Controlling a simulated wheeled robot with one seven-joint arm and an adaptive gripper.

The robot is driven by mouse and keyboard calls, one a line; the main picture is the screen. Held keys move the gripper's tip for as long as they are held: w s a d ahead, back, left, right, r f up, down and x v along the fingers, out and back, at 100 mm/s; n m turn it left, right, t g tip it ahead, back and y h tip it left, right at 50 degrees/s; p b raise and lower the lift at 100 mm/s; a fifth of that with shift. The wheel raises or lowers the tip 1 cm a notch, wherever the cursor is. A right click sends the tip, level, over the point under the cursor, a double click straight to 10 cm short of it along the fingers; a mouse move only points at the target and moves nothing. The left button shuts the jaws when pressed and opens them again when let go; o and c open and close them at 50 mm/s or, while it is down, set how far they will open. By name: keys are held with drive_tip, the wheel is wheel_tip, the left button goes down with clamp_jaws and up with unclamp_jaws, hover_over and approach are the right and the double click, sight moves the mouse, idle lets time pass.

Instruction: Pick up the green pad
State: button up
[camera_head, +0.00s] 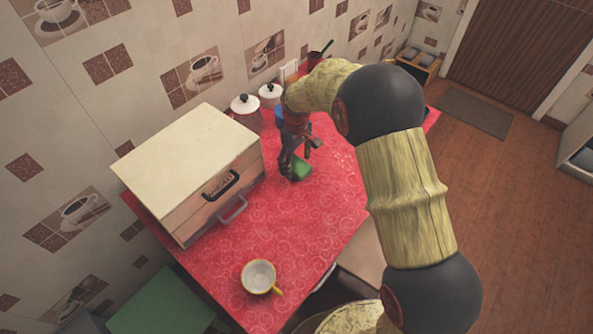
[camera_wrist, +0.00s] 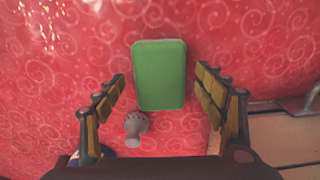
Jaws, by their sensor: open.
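The green pad (camera_wrist: 160,75) lies flat on the red patterned counter, ahead of my gripper (camera_wrist: 165,95) and roughly centred between its fingers in the wrist view. The two fingers are spread wide with nothing between them gripped. In the head view the pad (camera_head: 301,169) shows just beside my gripper (camera_head: 292,168), which points down over the counter and hides part of it. The exact height of the fingertips above the pad cannot be told.
A small grey knobbed thing (camera_wrist: 135,124) shows near the left finger in the wrist view. A wooden bread box (camera_head: 190,165) stands left of my gripper. White-lidded canisters (camera_head: 244,104) stand behind. A yellow-white cup (camera_head: 259,276) sits at the front on the red counter (camera_head: 310,225).

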drive_tip(key=shift+f, duration=0.6)
drive_tip(key=shift+r, duration=0.1)
drive_tip(key=shift+c, duration=0.6)
drive_tip(key=c, duration=0.7)
